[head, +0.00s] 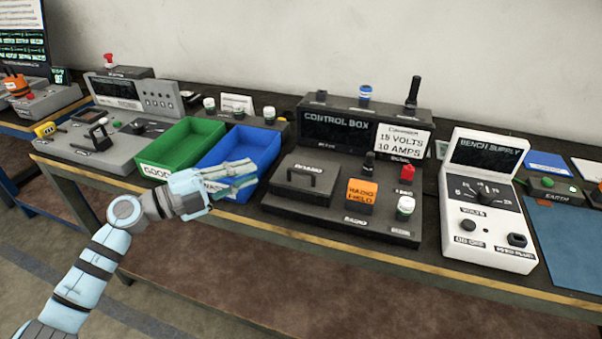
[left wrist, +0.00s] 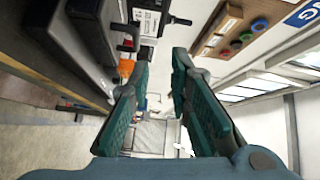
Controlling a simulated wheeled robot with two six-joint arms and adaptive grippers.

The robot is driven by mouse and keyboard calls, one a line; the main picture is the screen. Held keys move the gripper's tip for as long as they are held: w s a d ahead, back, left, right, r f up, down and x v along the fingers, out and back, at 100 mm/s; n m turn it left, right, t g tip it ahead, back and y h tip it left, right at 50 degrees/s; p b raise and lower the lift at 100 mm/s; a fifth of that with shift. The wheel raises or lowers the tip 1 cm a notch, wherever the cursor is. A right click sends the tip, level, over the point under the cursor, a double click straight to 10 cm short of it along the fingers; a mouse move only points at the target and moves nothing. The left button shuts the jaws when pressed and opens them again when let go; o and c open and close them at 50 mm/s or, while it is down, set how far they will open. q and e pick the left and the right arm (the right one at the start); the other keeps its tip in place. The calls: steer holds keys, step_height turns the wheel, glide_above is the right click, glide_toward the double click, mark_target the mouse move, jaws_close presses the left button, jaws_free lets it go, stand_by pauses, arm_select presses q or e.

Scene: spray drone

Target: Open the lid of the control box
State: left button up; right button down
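The dark control box (head: 350,126) stands mid-bench in the head view, with a sign reading 15 volts 10 amps on its upright panel. On its lower deck, the lid (head: 289,181) lies flat and shut, with a raised black handle (head: 311,172) on top. My left gripper (head: 252,176) is left of the lid, in front of the blue tray, pointing right toward the handle and apart from it. In the left wrist view its two teal fingers (left wrist: 160,66) are spread with nothing between them. My right gripper is out of view.
A blue tray (head: 268,144) and a green tray (head: 182,142) stand left of the control box. A white bench supply (head: 487,210) stands further right.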

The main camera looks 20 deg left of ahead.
mark_target(301, 171)
arm_select(q)
steer(key=w+d+f, duration=0.1)
steer(key=w+d, duration=0.2)
steer(key=w+d+f+g, duration=0.1)
steer(key=w+d, duration=0.2)
steer(key=w+d+f+m+g+b, duration=0.1)
steer(key=w+d, duration=0.2)
steer(key=d, duration=0.1)
steer(key=shift+f, duration=0.3)
steer(key=shift+s, duration=0.1)
steer(key=shift+c, duration=0.2)
jaws_close()
